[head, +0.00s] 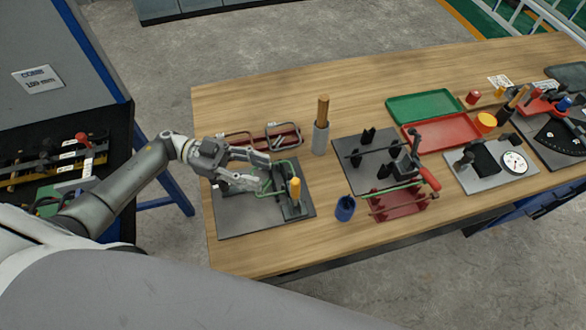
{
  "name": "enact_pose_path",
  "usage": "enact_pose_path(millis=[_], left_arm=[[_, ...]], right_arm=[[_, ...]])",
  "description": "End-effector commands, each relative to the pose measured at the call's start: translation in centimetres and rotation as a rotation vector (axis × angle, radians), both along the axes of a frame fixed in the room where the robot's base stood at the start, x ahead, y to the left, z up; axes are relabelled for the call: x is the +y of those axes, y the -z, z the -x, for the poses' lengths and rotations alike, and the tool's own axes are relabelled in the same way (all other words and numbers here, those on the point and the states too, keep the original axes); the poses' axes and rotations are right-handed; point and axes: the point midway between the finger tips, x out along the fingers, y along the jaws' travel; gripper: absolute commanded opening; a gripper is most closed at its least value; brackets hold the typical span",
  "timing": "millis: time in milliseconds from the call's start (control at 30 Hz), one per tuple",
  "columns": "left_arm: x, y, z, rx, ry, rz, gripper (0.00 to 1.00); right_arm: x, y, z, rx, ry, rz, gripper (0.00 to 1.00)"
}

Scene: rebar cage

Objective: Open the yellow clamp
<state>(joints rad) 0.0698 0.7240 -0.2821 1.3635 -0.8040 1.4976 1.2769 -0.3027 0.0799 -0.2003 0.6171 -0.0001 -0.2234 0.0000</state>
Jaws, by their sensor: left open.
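The yellow clamp shows as an upright yellow handle (295,188) on a dark fixture at the right side of a dark grey plate (240,221), near the front left of the wooden table. Green bars run beside it on the same fixture. My left gripper (265,172) reaches in from the left over this plate. Its two fingers are spread and point right, toward the fixture. The yellow handle stands a short way right of the fingertips, and the fingers partly hide the fixture. Nothing shows between the fingers. My right gripper is not in view.
A grey cylinder with a wooden handle (321,130) stands behind the plate. A blue cup (345,208) stands to the right, beside a red fixture (400,203). Green (423,105) and red (441,131) trays lie farther right. The table's back left is clear.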

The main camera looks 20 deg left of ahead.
Motion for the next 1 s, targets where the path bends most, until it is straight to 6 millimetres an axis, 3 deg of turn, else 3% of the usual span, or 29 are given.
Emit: enact_pose_path(millis=[233,500,900,1000], left_arm=[[-4.9,-0.4,0.0,0.0,0.002,0.005,0.41],[-8.7,-0.2,0.0,0.0,0.001,0.002,0.41],[-9.5,-0.1,0.0,0.0,0.001,0.0,0.41],[-9.5,-0.1,0.0,0.0,0.0,0.0,0.29]], right_arm=[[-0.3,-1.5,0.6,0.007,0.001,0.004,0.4],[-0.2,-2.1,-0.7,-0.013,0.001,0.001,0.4],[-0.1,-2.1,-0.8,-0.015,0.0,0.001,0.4],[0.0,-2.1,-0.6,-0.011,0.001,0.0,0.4]])
